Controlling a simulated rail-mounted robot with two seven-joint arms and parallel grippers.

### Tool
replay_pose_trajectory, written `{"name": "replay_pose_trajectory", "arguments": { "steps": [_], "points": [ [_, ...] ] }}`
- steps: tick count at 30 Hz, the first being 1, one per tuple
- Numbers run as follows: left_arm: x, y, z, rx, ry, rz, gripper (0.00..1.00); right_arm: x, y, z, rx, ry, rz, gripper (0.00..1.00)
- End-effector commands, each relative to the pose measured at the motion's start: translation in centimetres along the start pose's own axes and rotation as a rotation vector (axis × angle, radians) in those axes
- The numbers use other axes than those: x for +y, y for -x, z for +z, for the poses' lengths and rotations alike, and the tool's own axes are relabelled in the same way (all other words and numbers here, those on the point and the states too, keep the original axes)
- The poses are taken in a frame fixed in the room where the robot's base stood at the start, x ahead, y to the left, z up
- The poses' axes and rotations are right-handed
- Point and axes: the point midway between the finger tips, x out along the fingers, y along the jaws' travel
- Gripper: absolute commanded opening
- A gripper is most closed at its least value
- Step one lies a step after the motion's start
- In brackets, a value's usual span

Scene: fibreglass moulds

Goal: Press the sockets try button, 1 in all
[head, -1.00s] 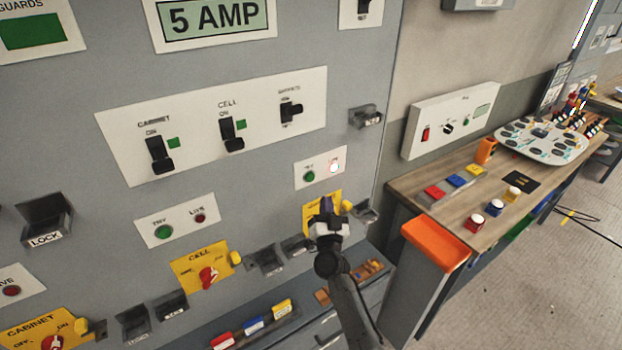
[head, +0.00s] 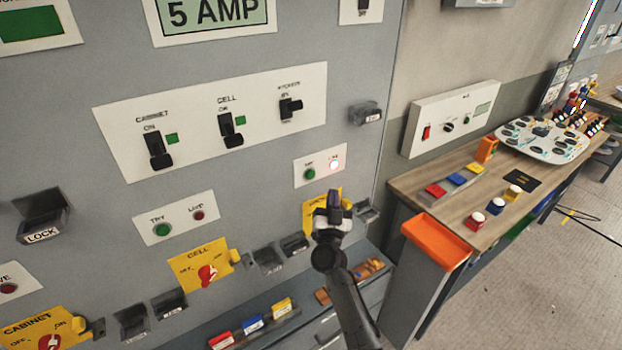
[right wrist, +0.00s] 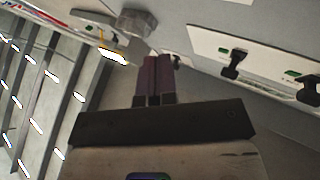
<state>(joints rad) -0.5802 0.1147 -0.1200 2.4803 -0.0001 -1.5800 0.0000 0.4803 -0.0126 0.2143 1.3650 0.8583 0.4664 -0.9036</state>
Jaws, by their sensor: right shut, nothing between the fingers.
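The sockets try button is a small green button (head: 309,174) on the left of a white plate (head: 301,181), right of the CELL parts on the grey panel. A lit lamp (head: 333,164) glows on the same plate. My right gripper (head: 333,197) is shut and empty, just below and right of the button, in front of a yellow plate (head: 309,213) that it partly hides. It appears apart from the button. In the right wrist view its dark fingers (right wrist: 154,78) are together, and the button cannot be made out. My left gripper is not in view.
Above is a white plate with three black switches (head: 215,150). Another TRY plate (head: 176,219) and a yellow CELL plate (head: 198,262) lie left. Grey lock boxes (head: 366,113) jut from the panel. A wooden bench (head: 420,185) with an orange tray (head: 435,240) stands right.

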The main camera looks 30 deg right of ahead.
Motion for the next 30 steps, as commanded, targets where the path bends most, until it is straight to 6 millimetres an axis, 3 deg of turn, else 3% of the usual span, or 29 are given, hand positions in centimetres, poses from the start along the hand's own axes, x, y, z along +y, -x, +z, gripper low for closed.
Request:
{"name": "replay_pose_trajectory", "arguments": {
  "steps": [1,12,21,30],
  "points": [
    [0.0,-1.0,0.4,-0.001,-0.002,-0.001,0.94,-0.2,-0.2,0.7,0.001,-0.001,0.0,0.0],
    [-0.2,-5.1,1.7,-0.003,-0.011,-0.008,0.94,-2.5,-3.3,2.9,0.001,-0.001,-0.001,0.0],
    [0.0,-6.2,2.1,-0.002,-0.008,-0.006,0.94,-3.6,-4.9,3.7,0.001,0.001,0.0,0.0],
    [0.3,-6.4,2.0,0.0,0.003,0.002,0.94,-3.8,-5.2,3.8,0.0,0.001,0.0,0.0]
  ]
}}
